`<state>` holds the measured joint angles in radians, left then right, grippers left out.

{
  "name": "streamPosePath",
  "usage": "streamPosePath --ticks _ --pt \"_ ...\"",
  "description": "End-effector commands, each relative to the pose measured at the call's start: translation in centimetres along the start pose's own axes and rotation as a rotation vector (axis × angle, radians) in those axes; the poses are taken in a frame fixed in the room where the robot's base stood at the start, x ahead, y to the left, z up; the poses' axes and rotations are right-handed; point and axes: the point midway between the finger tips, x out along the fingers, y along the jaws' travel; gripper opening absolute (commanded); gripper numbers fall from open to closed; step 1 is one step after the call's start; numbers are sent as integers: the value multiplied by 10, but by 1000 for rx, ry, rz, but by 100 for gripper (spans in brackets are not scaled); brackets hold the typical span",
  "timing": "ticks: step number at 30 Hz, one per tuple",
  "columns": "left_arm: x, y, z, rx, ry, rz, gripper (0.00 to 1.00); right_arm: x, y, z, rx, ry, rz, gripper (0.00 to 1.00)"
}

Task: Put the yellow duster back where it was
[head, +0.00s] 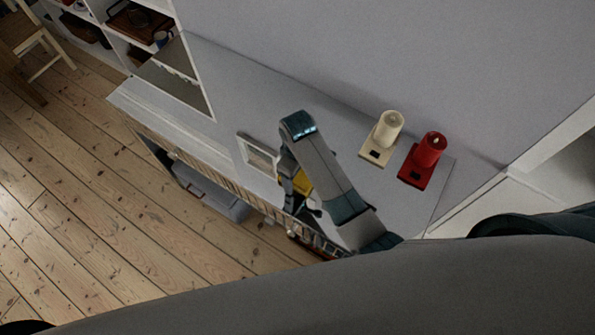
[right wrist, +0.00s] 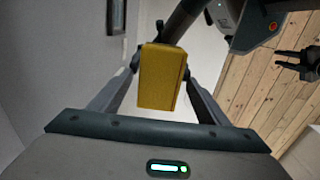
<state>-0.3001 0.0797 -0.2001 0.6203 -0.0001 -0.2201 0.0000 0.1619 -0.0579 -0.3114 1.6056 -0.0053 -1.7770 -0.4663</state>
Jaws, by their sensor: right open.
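The yellow duster (head: 301,181) shows as a small yellow patch at the shelf, partly hidden behind my right arm in the head view. In the right wrist view it is a yellow block (right wrist: 160,78) between the two fingers of my right gripper (right wrist: 160,72). The fingers are apart on either side of it; I cannot tell whether either touches it. In the head view my right gripper (head: 291,188) is partly hidden beneath its arm. A dark two-pronged shape at the right edge of the right wrist view may be my left gripper (right wrist: 296,63); its state is unclear.
A picture frame (head: 259,156) stands on the grey-white shelf (head: 175,123) left of the gripper. A grey bin (head: 211,195) sits below. The wooden floor (head: 110,225) is open at left.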

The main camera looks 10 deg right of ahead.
Motion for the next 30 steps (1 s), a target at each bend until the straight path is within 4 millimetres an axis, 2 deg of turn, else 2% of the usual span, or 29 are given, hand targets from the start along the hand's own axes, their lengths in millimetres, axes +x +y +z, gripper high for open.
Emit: streamPosePath --ticks 5,11,16,19,30 --pt "2 0 0 0 0 0 31 -5 0 0 0 1 1 70" --pt "9 0 1 0 0 0 31 -22 0 0 0 3 2 70" --pt "17 0 2 0 0 0 31 -52 1 -1 -1 5 3 70" --pt "6 0 1 0 0 0 31 -77 0 -1 -1 4 2 70" --pt "4 0 0 0 0 0 31 -94 4 -11 -13 28 19 70"
